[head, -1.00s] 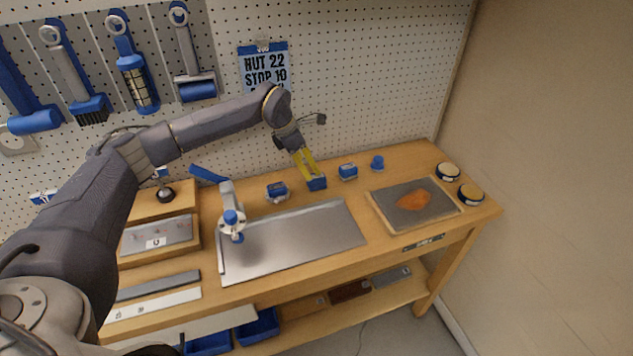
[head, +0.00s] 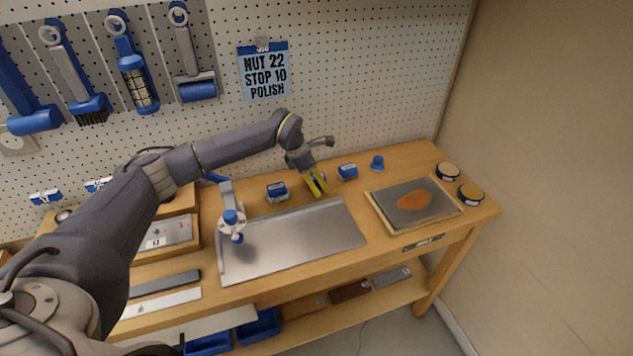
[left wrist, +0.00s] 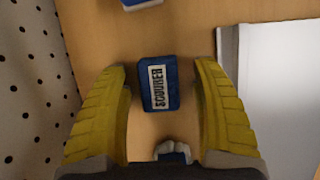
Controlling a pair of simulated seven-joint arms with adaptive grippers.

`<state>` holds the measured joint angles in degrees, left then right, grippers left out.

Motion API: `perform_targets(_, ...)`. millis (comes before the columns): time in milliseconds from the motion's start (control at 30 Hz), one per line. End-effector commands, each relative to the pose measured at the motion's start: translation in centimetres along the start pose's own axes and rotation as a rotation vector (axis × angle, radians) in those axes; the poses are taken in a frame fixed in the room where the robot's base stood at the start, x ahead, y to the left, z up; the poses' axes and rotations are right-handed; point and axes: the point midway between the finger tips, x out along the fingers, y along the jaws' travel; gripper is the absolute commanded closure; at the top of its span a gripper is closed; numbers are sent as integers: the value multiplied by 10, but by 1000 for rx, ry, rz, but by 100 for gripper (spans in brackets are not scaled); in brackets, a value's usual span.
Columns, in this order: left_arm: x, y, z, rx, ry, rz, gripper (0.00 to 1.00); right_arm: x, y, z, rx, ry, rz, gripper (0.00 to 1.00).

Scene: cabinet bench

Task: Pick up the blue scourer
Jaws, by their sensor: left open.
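The blue scourer (left wrist: 158,84) is a small dark blue block with a white label reading SCOURER. In the left wrist view it lies on the wooden bench, between the lines of my two yellow fingers and near their tips. My left gripper (left wrist: 165,80) is open, with a gap on both sides of the scourer. In the head view my left gripper (head: 317,186) is low over the back of the bench and largely hides the scourer. My right gripper is not in view.
Blue-and-white blocks stand left (head: 277,191) and right (head: 347,171) of the gripper, with a blue knob-like piece (head: 377,163) farther right. A metal sheet (head: 300,245) lies in front. The pegboard (head: 370,90) rises close behind.

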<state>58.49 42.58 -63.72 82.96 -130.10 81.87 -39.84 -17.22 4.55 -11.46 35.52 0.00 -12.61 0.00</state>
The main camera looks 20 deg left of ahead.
Motion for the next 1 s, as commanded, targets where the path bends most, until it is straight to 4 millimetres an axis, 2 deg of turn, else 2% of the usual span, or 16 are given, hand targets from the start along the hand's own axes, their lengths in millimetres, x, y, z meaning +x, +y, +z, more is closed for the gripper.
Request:
perform_targets(233, 1, 0, 0, 0, -1, 1, 34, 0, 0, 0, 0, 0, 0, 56)
perform_targets(733, 1, 0, 0, 0, -1, 1, 92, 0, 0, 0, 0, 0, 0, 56)
perform_targets(1000, 1, 0, 0, 0, 0, 1, 93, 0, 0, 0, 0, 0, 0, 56)
